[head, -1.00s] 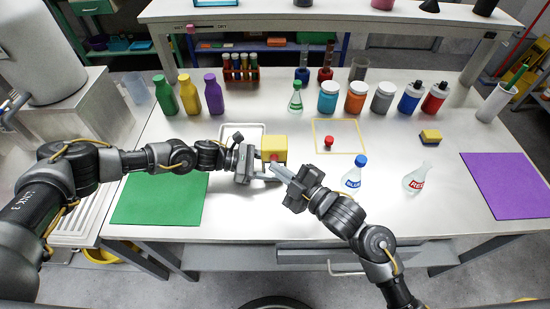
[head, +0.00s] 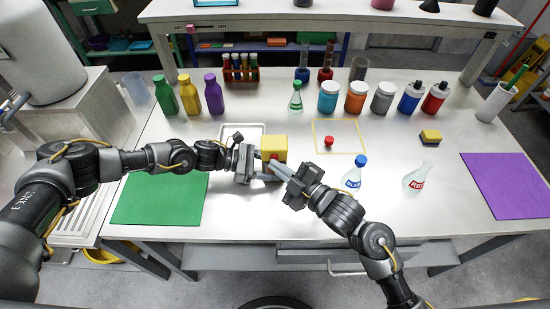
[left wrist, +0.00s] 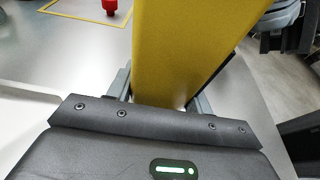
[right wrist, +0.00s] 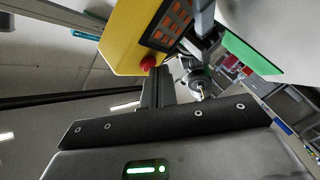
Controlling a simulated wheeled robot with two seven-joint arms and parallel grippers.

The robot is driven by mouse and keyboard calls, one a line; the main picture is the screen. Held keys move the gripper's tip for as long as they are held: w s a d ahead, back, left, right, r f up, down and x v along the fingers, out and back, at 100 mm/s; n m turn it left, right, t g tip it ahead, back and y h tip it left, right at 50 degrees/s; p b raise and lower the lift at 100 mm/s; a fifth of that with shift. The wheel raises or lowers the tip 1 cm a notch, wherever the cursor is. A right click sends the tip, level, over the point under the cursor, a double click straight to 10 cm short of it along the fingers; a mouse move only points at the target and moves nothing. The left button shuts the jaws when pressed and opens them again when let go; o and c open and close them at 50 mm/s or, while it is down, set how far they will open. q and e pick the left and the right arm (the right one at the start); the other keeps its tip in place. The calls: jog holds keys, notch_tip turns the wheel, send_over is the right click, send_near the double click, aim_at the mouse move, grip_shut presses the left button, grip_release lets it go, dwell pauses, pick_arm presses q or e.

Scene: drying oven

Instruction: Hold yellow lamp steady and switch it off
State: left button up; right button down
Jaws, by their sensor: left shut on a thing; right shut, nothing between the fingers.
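The yellow lamp (head: 275,147) is a yellow box above the middle of the table, with a red button (right wrist: 148,63) and a dark panel of orange squares (right wrist: 170,22) in the right wrist view. My left gripper (head: 258,166) is shut on the lamp from the left; the lamp's yellow body (left wrist: 185,50) fills the space between its fingers in the left wrist view. My right gripper (head: 270,164) is shut and empty. Its fingertips (right wrist: 155,80) are close by the red button; I cannot tell whether they touch it.
A green mat (head: 160,200) lies at left and a white tray (head: 243,127) behind the left gripper. A red object (head: 328,142) lies in a yellow outline. Several bottles line the back.

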jog(key=shift+s, duration=0.4)
jog(key=s, duration=0.6)
dwell(0.5)
pick_arm(q)
jog(key=o, duration=0.8)
jog(key=shift+o, duration=0.2)
